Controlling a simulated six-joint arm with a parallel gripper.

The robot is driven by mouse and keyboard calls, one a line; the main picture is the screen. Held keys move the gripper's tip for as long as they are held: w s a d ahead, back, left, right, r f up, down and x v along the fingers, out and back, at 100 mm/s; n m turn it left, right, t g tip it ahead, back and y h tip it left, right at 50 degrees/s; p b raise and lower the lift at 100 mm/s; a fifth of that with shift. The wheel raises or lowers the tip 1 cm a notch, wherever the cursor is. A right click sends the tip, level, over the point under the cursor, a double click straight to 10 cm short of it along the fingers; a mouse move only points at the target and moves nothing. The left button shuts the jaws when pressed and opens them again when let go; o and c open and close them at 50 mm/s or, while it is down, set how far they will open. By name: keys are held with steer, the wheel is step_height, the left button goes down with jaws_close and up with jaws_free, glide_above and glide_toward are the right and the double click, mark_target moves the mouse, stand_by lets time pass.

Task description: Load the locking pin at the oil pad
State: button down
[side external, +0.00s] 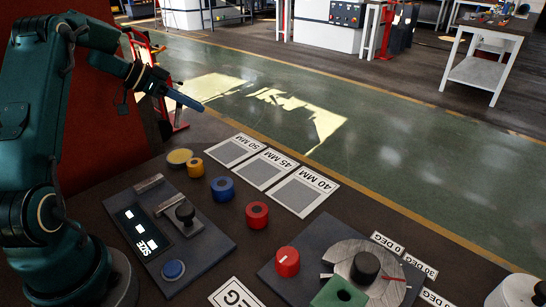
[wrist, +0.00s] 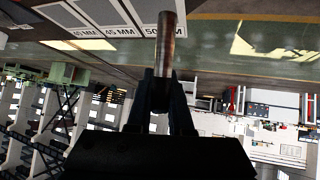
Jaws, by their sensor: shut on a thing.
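My gripper (side external: 160,82) is raised at the upper left, in the air beyond the bench's far edge. It is shut on the locking pin (wrist: 168,45), a metal rod with a brownish sheen. In the wrist view the pin stands out beyond the fingers. In the side view a slim dark rod (side external: 188,100) points right and slightly down from the gripper. A round yellow pad (side external: 180,156), which looks like the oil pad, lies on the bench below the gripper, clear of the pin.
Orange (side external: 195,168), blue (side external: 222,189) and red (side external: 257,215) rings stand in a row beside the 50, 45 and 40 MM cards (side external: 301,192). A SIZE panel (side external: 148,232) with a black knob (side external: 185,213) is at left. The bender plate (side external: 330,262) is at front right.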

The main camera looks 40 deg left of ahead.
steer(key=shift+s+a+f, duration=0.1)
steer(key=shift+f, duration=1.1)
steer(key=shift+s+a+f, duration=0.1)
steer(key=shift+a+f, duration=0.05)
steer(key=shift+f, duration=1.1)
steer(key=shift+s+a+f, duration=0.1)
steer(key=shift+f, duration=1.1)
steer(key=shift+f, duration=0.7)
step_height(320, 180, up, 7)
steer(key=shift+r, duration=0.1)
stand_by(0.5)
